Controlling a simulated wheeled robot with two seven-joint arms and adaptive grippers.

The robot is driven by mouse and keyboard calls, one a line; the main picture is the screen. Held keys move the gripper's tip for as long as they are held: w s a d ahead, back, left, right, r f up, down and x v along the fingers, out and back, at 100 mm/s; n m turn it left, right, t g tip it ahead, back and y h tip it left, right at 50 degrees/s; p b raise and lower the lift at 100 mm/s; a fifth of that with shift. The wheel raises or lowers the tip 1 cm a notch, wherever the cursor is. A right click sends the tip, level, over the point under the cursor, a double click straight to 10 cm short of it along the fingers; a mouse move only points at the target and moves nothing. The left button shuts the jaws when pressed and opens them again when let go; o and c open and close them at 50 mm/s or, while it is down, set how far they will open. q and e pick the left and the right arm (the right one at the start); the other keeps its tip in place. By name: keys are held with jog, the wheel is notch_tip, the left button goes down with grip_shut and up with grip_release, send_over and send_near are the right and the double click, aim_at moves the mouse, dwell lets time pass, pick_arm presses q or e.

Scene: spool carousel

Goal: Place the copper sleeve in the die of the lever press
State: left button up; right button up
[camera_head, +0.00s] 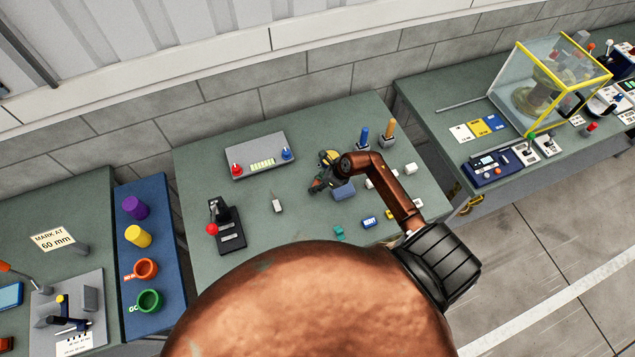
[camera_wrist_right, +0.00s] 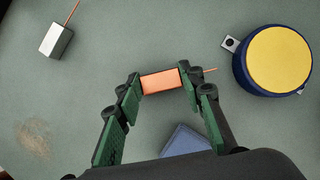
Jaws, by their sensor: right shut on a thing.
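The copper sleeve (camera_wrist_right: 160,82) is a short orange-copper piece between the green-padded fingers of my right gripper (camera_wrist_right: 158,85) in the right wrist view. The gripper is shut on it, and a thin copper wire shows beyond the right finger. In the head view my right gripper (camera_head: 318,186) is over the middle of the green bench; the sleeve is too small to make out there. The lever press appears to be the black device with a red-knobbed lever (camera_head: 231,236), left of the gripper. Its die cannot be made out. My left gripper is not in view.
A grey block with a wire (camera_head: 278,205) stands between press and gripper. A grey control box (camera_head: 260,153) is behind. A blue block (camera_head: 344,191) is close to the gripper. A round yellow-topped blue thing (camera_wrist_right: 280,60) shows at the wrist view's right. Small blocks lie right.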

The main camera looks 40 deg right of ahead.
jog(key=shift+f, duration=0.1)
jog(key=o, duration=1)
